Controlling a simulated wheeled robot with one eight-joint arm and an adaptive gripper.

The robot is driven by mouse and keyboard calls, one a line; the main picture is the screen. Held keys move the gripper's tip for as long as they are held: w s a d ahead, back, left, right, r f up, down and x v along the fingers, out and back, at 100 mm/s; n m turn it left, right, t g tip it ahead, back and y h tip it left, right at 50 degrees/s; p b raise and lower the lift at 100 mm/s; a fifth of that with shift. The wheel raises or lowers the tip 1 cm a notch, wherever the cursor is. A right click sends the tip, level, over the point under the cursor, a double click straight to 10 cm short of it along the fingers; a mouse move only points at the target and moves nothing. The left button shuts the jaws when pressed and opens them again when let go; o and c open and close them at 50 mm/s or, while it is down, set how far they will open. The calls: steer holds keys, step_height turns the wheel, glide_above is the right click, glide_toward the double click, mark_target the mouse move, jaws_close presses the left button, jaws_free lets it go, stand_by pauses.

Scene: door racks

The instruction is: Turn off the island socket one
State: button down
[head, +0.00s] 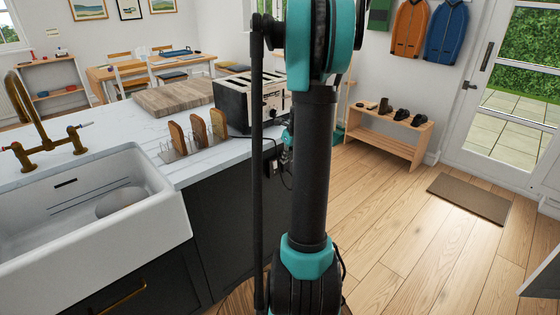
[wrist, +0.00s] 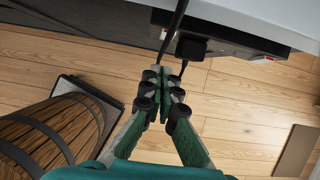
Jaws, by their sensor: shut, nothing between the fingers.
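The island socket (head: 274,168) is a dark fitting on the end of the island below the worktop, partly hidden by my arm in the head view. In the wrist view, a socket strip (wrist: 235,46) runs under the worktop edge, with a black plug (wrist: 191,47) and cable in it. Small red marks show beside the plug and near the strip's right end; I cannot tell which is socket one or the switch positions. My gripper (wrist: 166,76) is shut and empty, its tips just below the plug in the picture, apparently apart from it. In the head view my arm mostly hides it.
The white worktop (head: 115,128) holds a toaster (head: 235,103), a toast rack (head: 200,150) and a wooden board (head: 172,95). A wooden barrel (wrist: 55,130) stands left in the wrist view. Clear wooden floor (head: 420,240) lies right, with a shoe bench (head: 385,135) behind.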

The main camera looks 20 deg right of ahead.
step_height(320, 180, up, 9)
steer(key=shift+s+d+f, duration=0.2)
steer(key=shift+s, duration=0.2)
steer(key=s+a+f+n, duration=0.6)
steer(key=s+a+n, duration=0.4)
steer(key=n, duration=0.6)
steer(key=s+a+f+n+h, duration=0.1)
steer(key=s+a+f+n, duration=0.5)
steer(key=s+n, duration=0.9)
steer(key=a+n, duration=0.1)
steer(key=a, duration=0.2)
steer(key=shift+s+a+f, duration=0.15)
steer(key=shift+a+f, duration=0.05)
steer(key=shift+a, duration=0.2)
